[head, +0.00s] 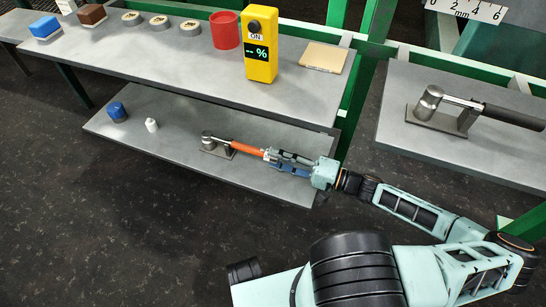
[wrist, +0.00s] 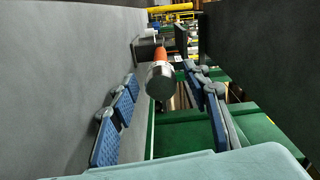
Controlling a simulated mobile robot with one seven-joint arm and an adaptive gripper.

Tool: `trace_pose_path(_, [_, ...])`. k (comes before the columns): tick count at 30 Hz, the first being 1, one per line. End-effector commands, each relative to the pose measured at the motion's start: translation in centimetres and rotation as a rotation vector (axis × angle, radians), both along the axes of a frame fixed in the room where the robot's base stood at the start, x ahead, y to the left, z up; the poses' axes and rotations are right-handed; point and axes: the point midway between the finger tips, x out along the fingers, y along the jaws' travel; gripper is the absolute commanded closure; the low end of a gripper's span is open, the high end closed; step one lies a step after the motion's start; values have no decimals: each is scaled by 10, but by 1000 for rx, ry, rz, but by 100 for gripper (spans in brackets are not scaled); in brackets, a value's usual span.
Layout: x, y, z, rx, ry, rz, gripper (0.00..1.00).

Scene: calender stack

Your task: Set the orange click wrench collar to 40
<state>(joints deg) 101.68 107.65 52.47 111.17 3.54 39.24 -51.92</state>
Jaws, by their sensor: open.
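The orange click wrench (head: 246,150) lies on the lower grey shelf, its metal head (head: 209,139) toward the left in a small stand. In the wrist view its orange handle (wrist: 159,56) points toward me, with the silver collar (wrist: 160,84) at the near end. My gripper (head: 280,158) is at the handle's right end. Its blue-padded fingers stand open on both sides of the collar, with visible gaps in the wrist view (wrist: 161,80). No scale marks or number on the collar are legible.
A blue knob-like object (head: 117,111) and a white bottle (head: 151,125) stand left on the lower shelf. The upper shelf (head: 180,70) overhangs behind, with a yellow "-- %" meter (head: 261,45) and red cup (head: 225,30). A black-handled wrench (head: 510,117) lies on the right table.

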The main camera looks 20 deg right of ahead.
Motion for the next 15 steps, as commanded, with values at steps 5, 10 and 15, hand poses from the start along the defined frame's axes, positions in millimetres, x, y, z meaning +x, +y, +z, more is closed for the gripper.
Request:
trace_pose_path(5, [-23, -34, -1, -5, 2, -5, 57])
trace_pose_path(10, [-43, -60, -1, -3, 1, -4, 57])
trace_pose_path(15, [-56, -77, -1, -1, 1, -1, 57])
